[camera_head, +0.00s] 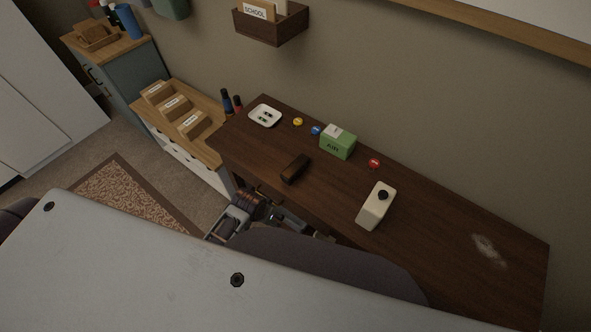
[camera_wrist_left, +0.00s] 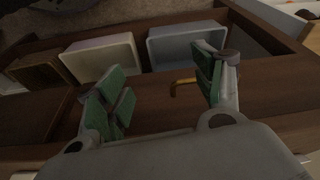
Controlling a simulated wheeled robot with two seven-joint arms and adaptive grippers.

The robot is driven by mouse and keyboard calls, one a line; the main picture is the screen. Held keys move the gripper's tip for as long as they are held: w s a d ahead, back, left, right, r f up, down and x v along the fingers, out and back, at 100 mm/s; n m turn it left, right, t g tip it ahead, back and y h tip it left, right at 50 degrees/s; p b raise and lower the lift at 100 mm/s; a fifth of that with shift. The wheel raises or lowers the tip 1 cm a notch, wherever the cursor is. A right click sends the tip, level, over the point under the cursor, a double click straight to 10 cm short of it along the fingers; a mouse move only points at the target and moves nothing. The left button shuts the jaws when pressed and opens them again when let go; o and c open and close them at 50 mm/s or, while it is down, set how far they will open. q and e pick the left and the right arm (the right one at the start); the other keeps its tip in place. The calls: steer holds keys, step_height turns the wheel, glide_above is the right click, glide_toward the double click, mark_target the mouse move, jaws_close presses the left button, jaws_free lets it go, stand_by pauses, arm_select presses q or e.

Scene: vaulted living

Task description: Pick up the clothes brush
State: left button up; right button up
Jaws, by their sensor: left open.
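The clothes brush appears to be the dark brown block (camera_head: 295,168) lying near the front edge of the dark wooden table (camera_head: 440,245) in the head view. My left gripper (camera_head: 283,215) is low at the table's front edge, nearer to me than the brush and apart from it, partly hidden by my own body. In the left wrist view my left gripper (camera_wrist_left: 165,88) is open, with green pads spread and nothing held between them. I cannot make out the brush in the wrist view. My right gripper does not show.
On the table are a white dish (camera_head: 265,116), a green box (camera_head: 338,142), a cream bottle (camera_head: 376,206) and small coloured round items. The wrist view shows a white bin (camera_wrist_left: 100,57), a grey bin (camera_wrist_left: 187,46) and a hooked orange-brown piece (camera_wrist_left: 184,82). The table's right part is mostly clear.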

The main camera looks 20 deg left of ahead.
arm_select(q)
steer(key=w+d+r+m+h, duration=0.1)
steer(key=w+d+r, duration=0.25)
steer(key=r, duration=0.25)
steer(key=w+d+r+m+g, duration=0.1)
steer(key=w+d+r, duration=0.1)
steer(key=d+r, duration=0.35)
steer(key=w+d+r+m+h, duration=0.1)
steer(key=w+d+r, duration=0.2)
steer(key=r, duration=0.4)
step_height(320, 180, up, 4)
steer(key=g+y, duration=0.2)
steer(key=y, duration=0.1)
glide_above(294, 165)
steer(key=shift+r+n+b, duration=0.15)
steer(key=shift+n+b, duration=0.15)
steer(key=shift+b, duration=0.05)
steer(key=shift+d+f, duration=0.1)
steer(key=shift+f, duration=4.25)
